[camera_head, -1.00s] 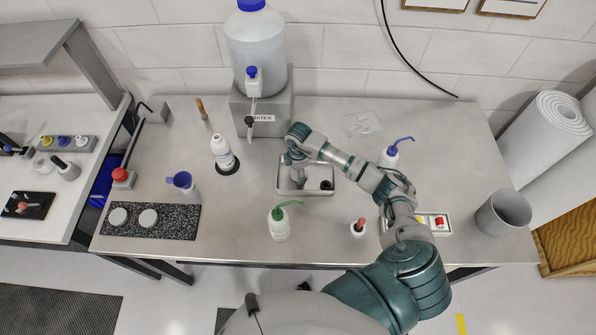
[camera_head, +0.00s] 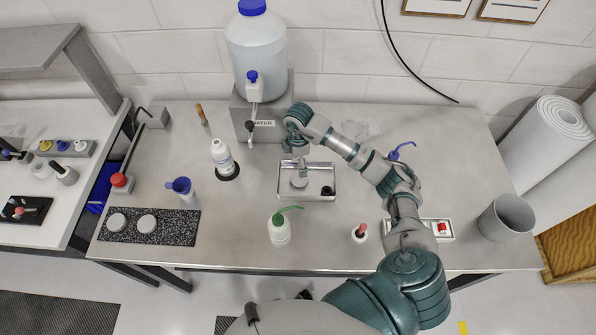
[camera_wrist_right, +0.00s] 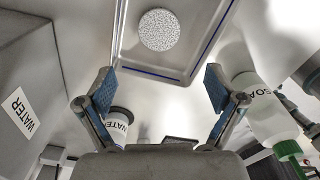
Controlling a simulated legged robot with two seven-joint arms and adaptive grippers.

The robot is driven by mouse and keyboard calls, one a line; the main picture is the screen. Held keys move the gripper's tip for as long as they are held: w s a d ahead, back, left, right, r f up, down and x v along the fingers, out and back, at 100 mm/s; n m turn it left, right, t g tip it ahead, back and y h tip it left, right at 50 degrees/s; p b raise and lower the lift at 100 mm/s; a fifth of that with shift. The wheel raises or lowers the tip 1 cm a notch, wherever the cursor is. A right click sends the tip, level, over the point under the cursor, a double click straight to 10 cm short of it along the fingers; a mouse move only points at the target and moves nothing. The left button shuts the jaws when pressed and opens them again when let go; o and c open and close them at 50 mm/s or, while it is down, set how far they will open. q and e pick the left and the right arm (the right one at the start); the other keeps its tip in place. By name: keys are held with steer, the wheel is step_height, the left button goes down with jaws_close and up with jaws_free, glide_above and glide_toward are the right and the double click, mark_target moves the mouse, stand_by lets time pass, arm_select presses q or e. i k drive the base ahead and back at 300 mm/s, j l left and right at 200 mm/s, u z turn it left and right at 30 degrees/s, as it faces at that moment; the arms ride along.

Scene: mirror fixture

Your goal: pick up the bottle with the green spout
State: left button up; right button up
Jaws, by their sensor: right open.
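The bottle with the green spout (camera_head: 280,231) stands upright near the table's front edge in the head view, white-bodied with its green spout bent to the right. In the right wrist view, a pale bottle (camera_wrist_right: 265,118) with a green cap and a partly visible label lies to the right, beyond the right finger. My right gripper (camera_head: 297,169) is over the back of the metal tray, behind and apart from the bottle. In its wrist view the right gripper (camera_wrist_right: 159,88) is open, with nothing between its fingers. My left gripper is not in view.
The metal tray (camera_head: 319,197) holds a pale disc. A water jug (camera_head: 257,48) stands on a grey block behind. A blue-spouted bottle (camera_head: 401,151) is mostly behind my arm.

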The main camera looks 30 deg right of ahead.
mark_target(278, 225)
steer(key=k, duration=1.5)
